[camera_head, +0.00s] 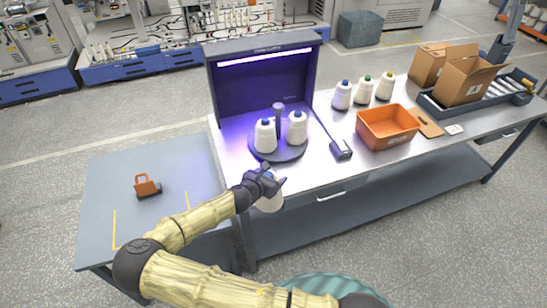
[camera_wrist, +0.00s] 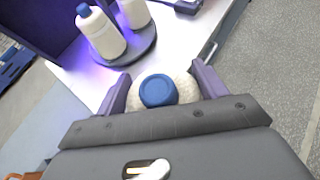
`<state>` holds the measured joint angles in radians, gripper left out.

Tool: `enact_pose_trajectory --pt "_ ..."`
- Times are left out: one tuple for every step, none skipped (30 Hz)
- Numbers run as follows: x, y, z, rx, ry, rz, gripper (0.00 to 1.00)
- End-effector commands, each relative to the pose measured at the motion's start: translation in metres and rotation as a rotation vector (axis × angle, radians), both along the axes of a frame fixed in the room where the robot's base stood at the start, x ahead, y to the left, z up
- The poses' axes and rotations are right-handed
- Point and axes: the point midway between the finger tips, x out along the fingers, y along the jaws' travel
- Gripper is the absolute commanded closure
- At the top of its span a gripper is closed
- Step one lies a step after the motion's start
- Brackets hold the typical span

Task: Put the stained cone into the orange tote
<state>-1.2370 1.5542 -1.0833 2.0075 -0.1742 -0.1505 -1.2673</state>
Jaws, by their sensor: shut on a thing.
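My gripper (camera_head: 272,181) is shut on a white yarn cone (camera_head: 270,203), held in the air just off the table's front edge. In the wrist view the cone's blue top (camera_wrist: 158,90) sits between the two fingers; no stain shows on the part in view. The orange tote (camera_head: 388,127) stands on the table to the right of my gripper, and its inside looks empty. Two more cones, left (camera_head: 265,136) and right (camera_head: 297,128), stand on the round dark turntable (camera_head: 280,152) in the purple-lit booth (camera_head: 262,85).
Three cones (camera_head: 363,88) stand behind the tote. A dark handheld device (camera_head: 340,149) lies between the turntable and the tote. Open cardboard boxes (camera_head: 463,75) are at the right. A lower grey table (camera_head: 130,205) with a small orange-handled item (camera_head: 147,186) is at the left.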

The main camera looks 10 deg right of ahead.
Motion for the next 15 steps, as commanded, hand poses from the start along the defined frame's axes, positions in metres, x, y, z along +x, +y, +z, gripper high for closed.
enact_pose_trajectory --pt "-0.003 -0.001 -0.022 -0.006 0.002 0.034 0.79" --pt "-0.005 -0.001 -0.031 -0.004 0.002 0.056 0.79" --pt "-0.006 -0.002 -0.043 -0.003 0.001 0.086 0.79" --pt "-0.008 -0.003 -0.052 -0.002 0.001 0.109 0.79" --pt "-0.01 -0.004 -0.061 -0.002 0.002 0.133 0.79" --pt "-0.012 -0.007 -0.074 -0.001 0.002 0.166 0.79" --pt "-0.014 -0.01 -0.081 0.002 0.0 0.187 0.79" --pt "-0.016 -0.012 -0.089 0.003 0.001 0.209 0.79" --pt "-0.019 -0.017 -0.097 0.003 0.001 0.235 0.79" --pt "-0.021 -0.019 -0.103 0.004 0.0 0.253 0.79" --pt "-0.023 -0.023 -0.109 0.004 0.0 0.271 0.79" --pt "-0.026 -0.027 -0.115 0.004 0.0 0.295 0.79" --pt "-0.029 -0.03 -0.12 0.005 0.0 0.312 0.79" --pt "-0.031 -0.034 -0.124 0.004 -0.001 0.329 0.79" --pt "-0.035 -0.038 -0.13 0.004 0.001 0.351 0.79"
